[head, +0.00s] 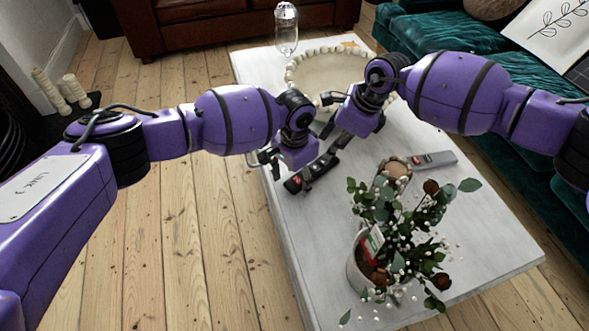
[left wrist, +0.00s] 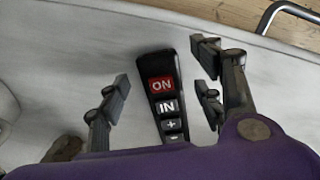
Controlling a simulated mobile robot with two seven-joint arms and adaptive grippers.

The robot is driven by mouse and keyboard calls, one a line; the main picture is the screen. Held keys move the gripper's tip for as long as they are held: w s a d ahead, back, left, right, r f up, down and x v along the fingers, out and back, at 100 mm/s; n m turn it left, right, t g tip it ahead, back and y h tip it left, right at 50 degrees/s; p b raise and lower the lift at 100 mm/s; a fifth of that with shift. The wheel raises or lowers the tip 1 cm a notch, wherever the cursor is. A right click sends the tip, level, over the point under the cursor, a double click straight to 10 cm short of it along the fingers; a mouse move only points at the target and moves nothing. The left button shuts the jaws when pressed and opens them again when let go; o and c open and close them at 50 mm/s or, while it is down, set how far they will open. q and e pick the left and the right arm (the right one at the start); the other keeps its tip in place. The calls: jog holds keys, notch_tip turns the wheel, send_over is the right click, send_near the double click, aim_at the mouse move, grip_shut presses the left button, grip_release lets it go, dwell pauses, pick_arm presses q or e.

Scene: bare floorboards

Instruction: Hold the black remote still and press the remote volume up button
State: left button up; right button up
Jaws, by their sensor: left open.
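The black remote (head: 296,184) lies on the pale table near its left edge, partly hidden by my grippers in the head view. In the left wrist view the remote (left wrist: 165,100) shows a red ON button, an IN button, and plus and minus buttons at its lower end. My left gripper (head: 272,164) is over the table's left edge at the remote. Its fingers (left wrist: 161,66) are open, one on each side of the remote, with gaps visible. My right gripper (head: 330,146) points down at the remote's far end; its finger opening and any contact are unclear.
A grey remote (head: 433,160) lies to the right on the table. A potted plant (head: 358,270) stands in front, beside a small round brown-topped object (head: 396,167). A beaded tray (head: 325,72) and a glass bottle (head: 286,28) are at the back. The table's front left is clear.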

pick_arm(q)
jog(key=shift+f, duration=0.4)
jog(key=c, duration=1.3)
pick_arm(e)
grip_shut()
dwell(0.7)
